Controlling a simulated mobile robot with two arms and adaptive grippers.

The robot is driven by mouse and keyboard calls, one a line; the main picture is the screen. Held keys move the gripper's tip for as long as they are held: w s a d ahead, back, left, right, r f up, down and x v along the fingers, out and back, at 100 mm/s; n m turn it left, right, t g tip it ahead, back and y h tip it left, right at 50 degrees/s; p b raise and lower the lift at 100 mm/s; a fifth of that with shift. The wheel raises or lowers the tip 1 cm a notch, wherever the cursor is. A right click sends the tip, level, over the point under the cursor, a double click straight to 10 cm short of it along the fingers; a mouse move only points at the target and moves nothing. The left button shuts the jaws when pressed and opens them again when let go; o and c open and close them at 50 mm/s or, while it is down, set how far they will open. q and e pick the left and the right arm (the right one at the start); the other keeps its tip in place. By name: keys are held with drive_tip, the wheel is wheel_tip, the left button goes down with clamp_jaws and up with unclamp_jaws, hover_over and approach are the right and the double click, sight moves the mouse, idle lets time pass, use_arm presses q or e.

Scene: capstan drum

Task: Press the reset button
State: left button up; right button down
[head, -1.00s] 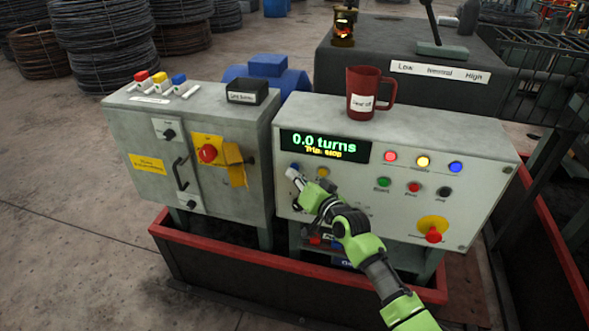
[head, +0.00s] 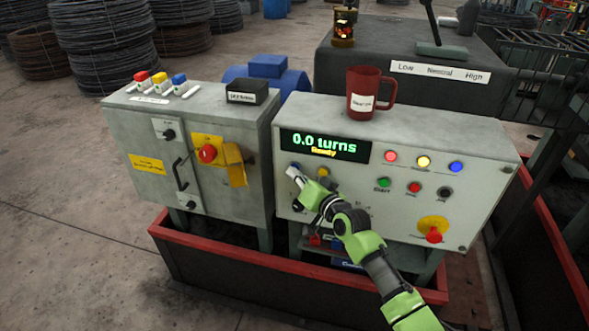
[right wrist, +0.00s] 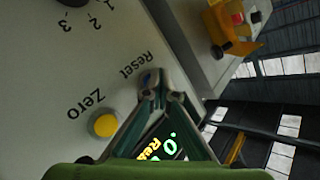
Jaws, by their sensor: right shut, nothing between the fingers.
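The display (head: 325,146) reads 0.0 turns and Ready. My left gripper is not in view.
The yellow Zero button (right wrist: 104,125) is close beside the fingers. A red mug (head: 365,92) stands on the panel's top. Green, red and black buttons and a red emergency stop (head: 433,235) are to the right. A grey cabinet (head: 225,115) stands left.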

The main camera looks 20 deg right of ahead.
drive_tip(key=shift+r, duration=0.1)
idle(0.3)
drive_tip(key=shift+s+a+p, duration=0.4)
drive_tip(key=shift+s+p, duration=0.3)
drive_tip(key=shift+p, duration=0.05)
drive_tip(key=s+a+p, duration=0.1)
drive_tip(key=s+p, duration=0.1)
drive_tip(key=s+a+p, duration=0.1)
drive_tip(key=s, duration=0.1)
drive_tip(key=shift+a+p, duration=0.35)
drive_tip(key=shift+a, duration=0.05)
idle(0.5)
